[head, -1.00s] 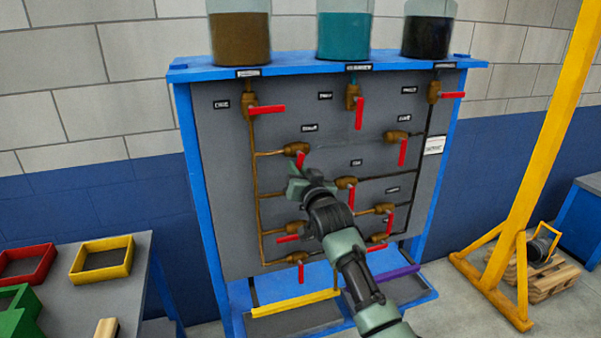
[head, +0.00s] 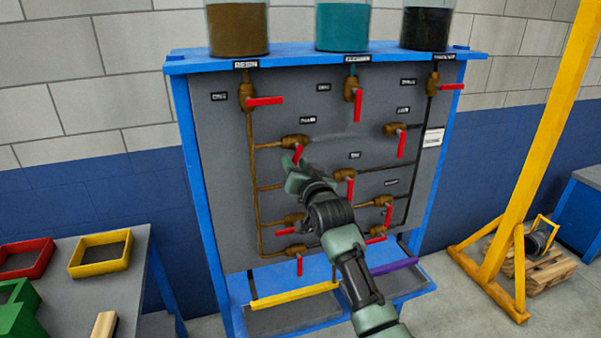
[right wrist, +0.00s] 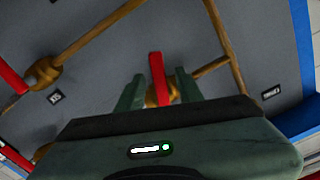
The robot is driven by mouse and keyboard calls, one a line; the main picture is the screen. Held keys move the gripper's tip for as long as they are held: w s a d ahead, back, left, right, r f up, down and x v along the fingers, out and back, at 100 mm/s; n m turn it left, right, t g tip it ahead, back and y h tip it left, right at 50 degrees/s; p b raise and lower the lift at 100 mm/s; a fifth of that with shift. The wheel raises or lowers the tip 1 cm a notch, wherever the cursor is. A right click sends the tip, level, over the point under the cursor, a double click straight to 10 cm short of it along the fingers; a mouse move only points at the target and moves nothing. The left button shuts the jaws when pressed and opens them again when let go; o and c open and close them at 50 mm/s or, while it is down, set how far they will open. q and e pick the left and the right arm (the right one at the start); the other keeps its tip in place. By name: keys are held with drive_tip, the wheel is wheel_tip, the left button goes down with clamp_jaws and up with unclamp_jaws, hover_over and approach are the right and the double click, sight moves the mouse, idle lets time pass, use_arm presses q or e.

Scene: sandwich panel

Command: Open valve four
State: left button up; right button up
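The grey panel (head: 225,185) carries several brass valves with red handles; its small labels are too blurred to read, so I cannot tell which is valve four. My right gripper (head: 294,178) is just below the upper-left branch valve (head: 294,142), whose red handle (head: 298,154) points down. In the right wrist view my right gripper (right wrist: 158,88) is open, with one finger on each side of a red handle (right wrist: 156,72) and gaps beside it. The brass valve body (right wrist: 160,96) behind is partly hidden. My left gripper is out of view.
Brown, teal and black liquid tanks (head: 342,27) stand on top of the panel frame. Another valve (head: 344,175) sits close right of my gripper, and my forearm crosses the lower panel. A table with coloured trays (head: 101,236) stands left; a yellow post (head: 540,140) stands right.

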drive_tip(key=b+v, duration=0.1)
drive_tip(key=v, duration=0.5)
drive_tip(key=shift+s+b, duration=0.3)
drive_tip(key=shift+b, duration=0.05)
